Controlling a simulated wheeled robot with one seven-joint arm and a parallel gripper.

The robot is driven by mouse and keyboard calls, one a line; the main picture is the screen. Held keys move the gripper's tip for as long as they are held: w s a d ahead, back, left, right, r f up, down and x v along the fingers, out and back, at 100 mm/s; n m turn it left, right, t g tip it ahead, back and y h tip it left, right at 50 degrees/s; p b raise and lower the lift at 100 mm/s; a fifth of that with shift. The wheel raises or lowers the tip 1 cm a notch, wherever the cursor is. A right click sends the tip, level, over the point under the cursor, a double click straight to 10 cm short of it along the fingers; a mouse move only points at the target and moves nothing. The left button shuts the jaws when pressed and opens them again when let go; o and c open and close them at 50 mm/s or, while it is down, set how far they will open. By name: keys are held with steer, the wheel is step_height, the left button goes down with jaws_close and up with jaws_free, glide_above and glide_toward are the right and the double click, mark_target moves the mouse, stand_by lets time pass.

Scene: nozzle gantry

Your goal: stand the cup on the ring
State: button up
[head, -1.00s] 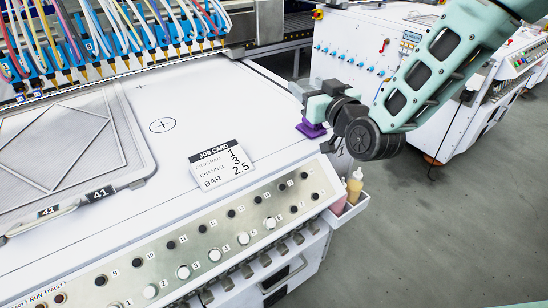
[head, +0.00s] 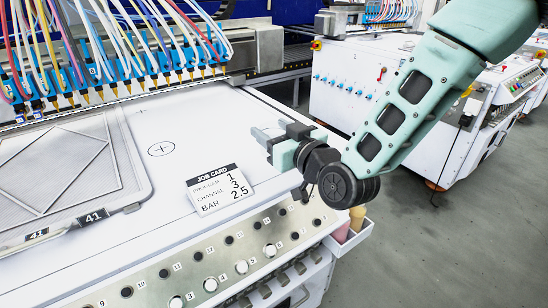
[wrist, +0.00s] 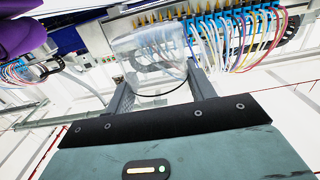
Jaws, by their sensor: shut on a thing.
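A clear, see-through cup (wrist: 150,48) sits between the two fingers of my gripper (wrist: 160,92) in the wrist view. My gripper is shut on it. In the head view my gripper (head: 268,136) is over the right part of the white machine top, and the cup is hard to make out there. The ring (head: 161,149), a thin dark circle with a cross in it, is printed on the white top, to the left of my gripper and apart from it.
A job card (head: 219,189) lies between the ring and the front panel. A framed screen (head: 75,170) lies at the left. A row of nozzles with coloured hoses (head: 130,75) hangs along the back. A purple thing (wrist: 22,35) shows at the wrist view's upper left.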

steer(key=shift+f, duration=2.6)
steer(key=shift+b, duration=0.3)
steer(key=shift+f, duration=0.2)
steer(key=o, duration=1)
steer(key=shift+c, duration=0.2)
steer(key=shift+r+p, duration=0.15)
steer(key=shift+p, duration=0.2)
